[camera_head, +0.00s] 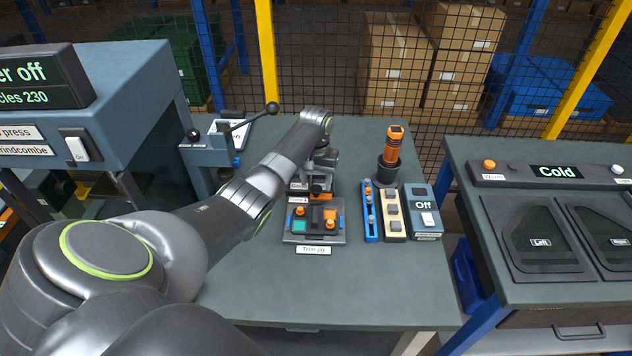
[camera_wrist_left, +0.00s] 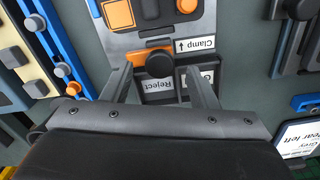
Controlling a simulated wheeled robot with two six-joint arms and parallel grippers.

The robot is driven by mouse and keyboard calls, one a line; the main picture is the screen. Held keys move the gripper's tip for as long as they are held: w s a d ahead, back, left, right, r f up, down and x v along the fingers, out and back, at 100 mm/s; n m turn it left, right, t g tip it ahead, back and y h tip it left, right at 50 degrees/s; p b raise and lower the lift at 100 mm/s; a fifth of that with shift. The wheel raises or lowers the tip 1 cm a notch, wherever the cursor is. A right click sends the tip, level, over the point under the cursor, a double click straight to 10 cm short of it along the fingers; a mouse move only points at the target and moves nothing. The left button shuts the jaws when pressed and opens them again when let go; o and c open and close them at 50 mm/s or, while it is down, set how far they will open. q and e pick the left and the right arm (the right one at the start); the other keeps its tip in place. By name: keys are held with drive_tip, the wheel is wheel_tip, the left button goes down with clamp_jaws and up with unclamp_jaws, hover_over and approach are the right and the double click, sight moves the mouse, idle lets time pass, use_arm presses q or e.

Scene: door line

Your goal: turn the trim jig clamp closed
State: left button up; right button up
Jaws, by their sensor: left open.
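The trim jig (camera_head: 314,238) sits on the green bench, with its name label in front and orange, black and teal parts on top. Its clamp is an orange bar with a round black knob (camera_wrist_left: 160,64), beside a "Clamp" arrow label (camera_wrist_left: 195,46) in the left wrist view. My left gripper (camera_head: 320,166) is over the jig's far side. In the left wrist view its open fingers (camera_wrist_left: 158,74) stand on either side of the knob. I cannot tell whether they touch it. In the head view my arm and gripper partly hide the clamp. My right gripper is out of view.
Right of the jig stand a blue rail (camera_head: 370,212), a beige button strip (camera_head: 393,214), an "Off" switch box (camera_head: 422,212) and an orange-handled tool (camera_head: 394,146) in a holder. A lever press (camera_head: 205,158) stands left. "Reject" compartments (camera_wrist_left: 158,86) lie beneath my fingers. The front bench is clear.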

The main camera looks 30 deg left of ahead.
use_arm(q)
drive_tip(key=shift+f, duration=0.9)
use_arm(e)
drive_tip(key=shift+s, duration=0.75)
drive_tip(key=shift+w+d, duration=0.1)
use_arm(q)
drive_tip(key=c, duration=1)
drive_tip(key=shift+o, duration=0.2)
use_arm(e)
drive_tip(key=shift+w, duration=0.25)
